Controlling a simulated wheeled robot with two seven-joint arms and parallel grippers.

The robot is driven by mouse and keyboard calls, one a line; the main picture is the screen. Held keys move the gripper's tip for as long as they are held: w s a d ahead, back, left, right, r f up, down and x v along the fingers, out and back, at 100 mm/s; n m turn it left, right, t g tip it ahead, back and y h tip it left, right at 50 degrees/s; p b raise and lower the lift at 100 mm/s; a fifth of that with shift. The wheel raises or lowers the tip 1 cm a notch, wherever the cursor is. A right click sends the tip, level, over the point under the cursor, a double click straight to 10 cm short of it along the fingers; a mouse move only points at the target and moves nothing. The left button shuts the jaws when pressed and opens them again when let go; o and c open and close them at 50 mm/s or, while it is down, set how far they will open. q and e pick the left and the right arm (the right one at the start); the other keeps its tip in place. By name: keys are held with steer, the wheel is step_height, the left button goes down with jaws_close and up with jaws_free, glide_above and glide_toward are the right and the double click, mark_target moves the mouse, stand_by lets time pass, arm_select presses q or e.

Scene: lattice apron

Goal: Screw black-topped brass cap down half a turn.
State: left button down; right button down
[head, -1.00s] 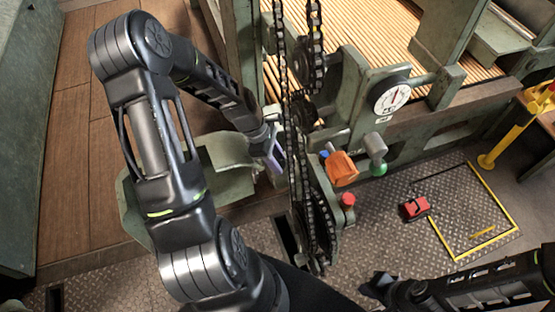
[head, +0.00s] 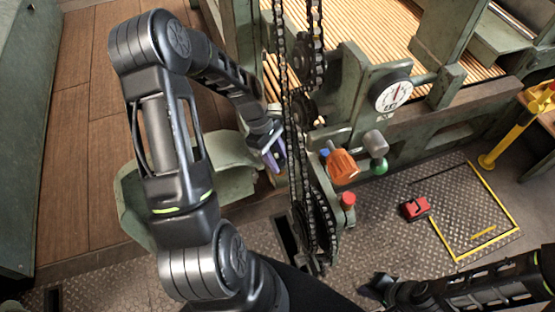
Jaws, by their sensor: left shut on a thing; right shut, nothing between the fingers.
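My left gripper (head: 274,157), with purple-grey fingers, is beside the left side of the black chains, above the pale green curved guard. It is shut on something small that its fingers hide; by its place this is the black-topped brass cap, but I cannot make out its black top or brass. My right gripper (head: 374,288) is at the bottom right, low over the plate floor, shut and empty, away from the machine.
Black chains (head: 297,150) hang close to my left gripper's right side. A red pedal (head: 415,208) lies on the floor.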

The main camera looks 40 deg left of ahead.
arm_select(q)
steer(key=m+g, duration=0.1)
steer(key=m, duration=0.2)
steer(key=m+g+b, duration=0.1)
steer(key=m, duration=0.2)
steer(key=shift+w+y, duration=0.2)
steer(key=shift+y, duration=0.1)
steer(key=c, duration=1)
jaws_free()
steer(key=shift+o, duration=0.2)
steer(key=b+v, duration=0.1)
steer(key=v, duration=0.6)
steer(key=shift+w+r, duration=0.15)
steer(key=shift+r, duration=0.2)
steer(key=shift+a, duration=0.1)
